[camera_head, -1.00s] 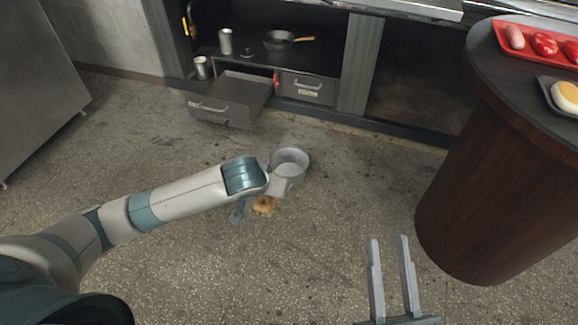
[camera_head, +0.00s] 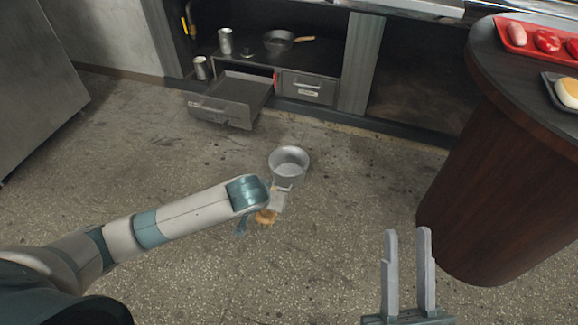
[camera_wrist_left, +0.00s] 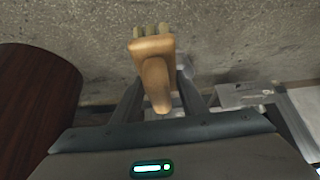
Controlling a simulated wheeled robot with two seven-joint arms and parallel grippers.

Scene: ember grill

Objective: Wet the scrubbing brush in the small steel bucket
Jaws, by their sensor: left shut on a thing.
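The small steel bucket (camera_head: 289,163) stands upright on the floor in the middle of the head view, with its round mouth open upward. My left gripper (camera_wrist_left: 155,92) is shut on the handle of the wooden scrubbing brush (camera_wrist_left: 152,48). The brush's pale bristles show at the top of the left wrist view. In the head view the brush (camera_head: 266,217) shows as a small tan patch just below the bucket, outside its mouth, partly hidden by my left wrist. My right gripper (camera_head: 407,265) is open and empty at the bottom right.
An open drawer (camera_head: 228,102) juts from the cabinet behind the bucket. A pan (camera_head: 279,41) and metal cups (camera_head: 225,41) are in the cabinet. A round dark wooden counter (camera_head: 492,190) with a red tray (camera_head: 530,48) stands at right. Floor around the bucket is clear.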

